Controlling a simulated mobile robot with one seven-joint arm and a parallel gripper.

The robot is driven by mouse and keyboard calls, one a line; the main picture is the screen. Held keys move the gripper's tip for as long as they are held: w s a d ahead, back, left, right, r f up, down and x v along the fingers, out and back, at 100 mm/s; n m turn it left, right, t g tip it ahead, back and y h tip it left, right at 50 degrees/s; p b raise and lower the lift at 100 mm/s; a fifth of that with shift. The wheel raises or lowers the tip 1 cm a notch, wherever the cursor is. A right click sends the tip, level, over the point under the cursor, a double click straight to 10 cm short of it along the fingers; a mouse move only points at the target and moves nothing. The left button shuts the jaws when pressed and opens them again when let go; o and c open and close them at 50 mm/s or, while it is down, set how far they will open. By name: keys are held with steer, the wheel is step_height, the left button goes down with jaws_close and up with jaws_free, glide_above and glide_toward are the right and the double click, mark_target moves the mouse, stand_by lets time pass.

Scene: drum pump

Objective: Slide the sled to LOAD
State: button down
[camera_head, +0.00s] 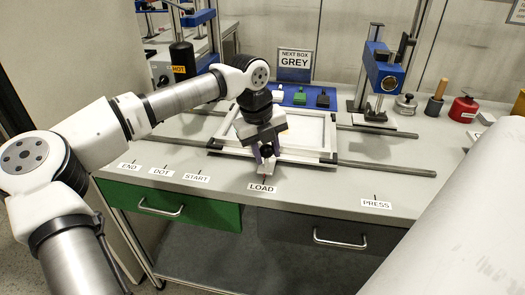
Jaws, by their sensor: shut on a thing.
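The sled (318,134), a pale square frame with a raised rim, sits on two grey rails in the middle of the bench. A small pale tab (264,168) sticks out below the knob, just above the tick of the LOAD label (262,188). The tab looks in line with that tick, but the exact fit is hard to tell. My gripper and wrist hide part of the sled's left side.
The front rail (390,168) runs clear to the right, towards the PRESS label (376,204). START (196,177), DOT and END labels lie to the left. A blue press (384,70) stands behind right. A blue tray with small blocks and a "NEXT BOX GREY" sign (295,62) are behind.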

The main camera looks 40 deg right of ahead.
steer(key=shift+r, duration=0.1)
steer(key=c, duration=1.1)
jaws_free()
steer(key=shift+o, duration=0.2)
step_height(320, 180, up, 14)
steer(key=a, duration=0.2)
steer(key=shift+w+a+f+b, duration=0.25)
steer(key=shift+w+b, duration=0.15)
steer(key=shift+w, duration=0.05)
